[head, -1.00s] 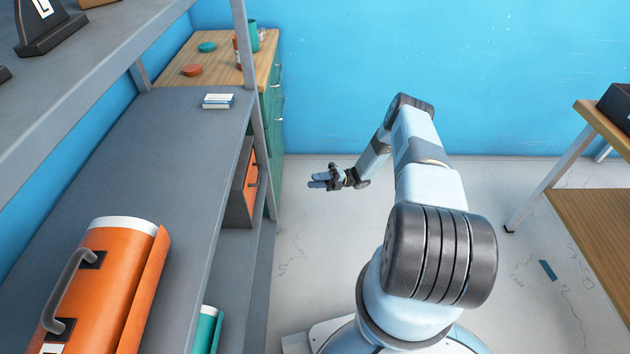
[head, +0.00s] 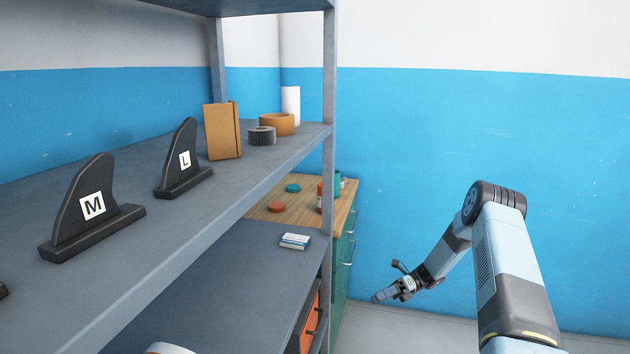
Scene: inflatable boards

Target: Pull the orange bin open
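The orange bin (head: 307,322) is on a lower level at the right end of the grey shelving, cut off by the bottom edge of the head view. A dark handle (head: 314,322) is on its front face. How far the bin is in or out is hard to tell. My gripper (head: 382,296) is to the right of the bin, apart from it, pointing left and slightly down. Nothing shows in it. Its fingers are small and overlap, so their gap is unclear.
A shelf post (head: 328,150) stands beside the bin. Behind it is a green drawer cabinet (head: 345,247) with a wooden top. Black fins (head: 88,212), a notebook (head: 222,131) and tape rolls stand on the upper shelf. Open floor lies around my gripper.

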